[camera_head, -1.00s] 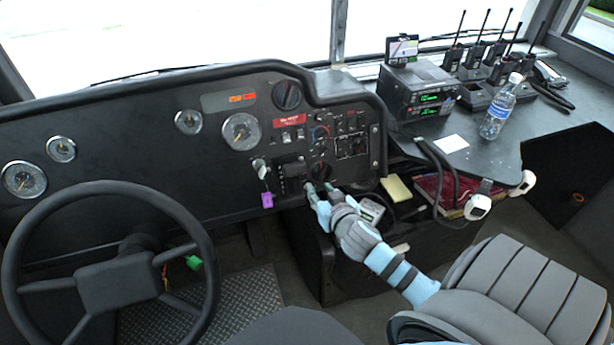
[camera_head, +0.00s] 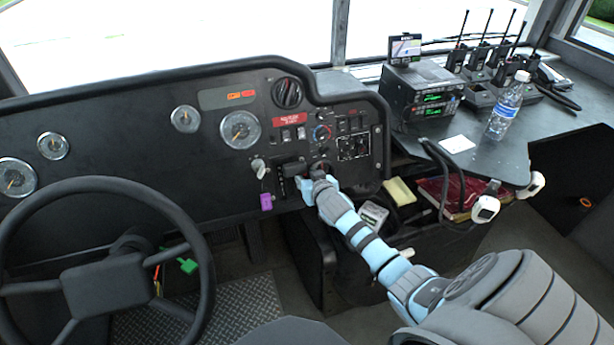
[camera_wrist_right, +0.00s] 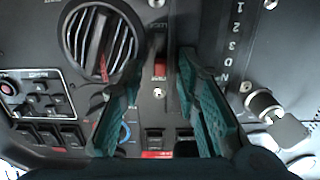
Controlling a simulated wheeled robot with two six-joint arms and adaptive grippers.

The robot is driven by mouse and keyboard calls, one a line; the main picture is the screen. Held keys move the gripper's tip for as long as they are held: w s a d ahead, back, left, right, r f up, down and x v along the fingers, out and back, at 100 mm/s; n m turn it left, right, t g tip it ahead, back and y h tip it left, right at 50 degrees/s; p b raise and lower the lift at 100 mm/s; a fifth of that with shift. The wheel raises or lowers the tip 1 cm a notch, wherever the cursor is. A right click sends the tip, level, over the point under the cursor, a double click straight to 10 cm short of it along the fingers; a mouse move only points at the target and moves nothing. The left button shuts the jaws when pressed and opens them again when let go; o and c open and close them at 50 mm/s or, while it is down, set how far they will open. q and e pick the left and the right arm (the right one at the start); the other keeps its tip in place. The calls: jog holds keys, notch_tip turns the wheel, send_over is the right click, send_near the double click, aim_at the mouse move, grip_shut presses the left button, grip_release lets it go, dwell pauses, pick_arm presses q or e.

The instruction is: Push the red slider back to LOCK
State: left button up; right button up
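The red slider (camera_wrist_right: 160,68) shows in the right wrist view as a small red piece in a dark upright slot, with a round screw just below it. My right gripper (camera_wrist_right: 157,76) is open, one teal finger on each side of the slider with gaps between. I cannot tell if either finger touches the panel. In the head view my right gripper (camera_head: 318,184) is at the lower middle of the dashboard and hides the slider. No LOCK label can be read. My left gripper is not in view.
A key-like silver switch (camera_wrist_right: 262,103) and a column of gear letters and numbers (camera_wrist_right: 238,45) are on the right. The steering wheel (camera_head: 110,284) stands left, a purple tag (camera_head: 266,201) hangs nearby.

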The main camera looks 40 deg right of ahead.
grip_shut()
jog(key=shift+f, duration=0.15)
jog(key=shift+s+a+f+b, duration=0.1)
jog(key=shift+s+f+b, duration=0.15)
jog(key=shift+f, duration=0.3)
jog(key=shift+s+a+f+b, duration=0.1)
jog(key=shift+s+f+b, duration=0.1)
jog(key=shift+f, duration=0.35)
jog(key=shift+o, duration=0.6)
grip_release()
jog(key=shift+d, duration=0.1)
jog(key=shift+r, duration=0.1)
jog(key=v, duration=1.2)
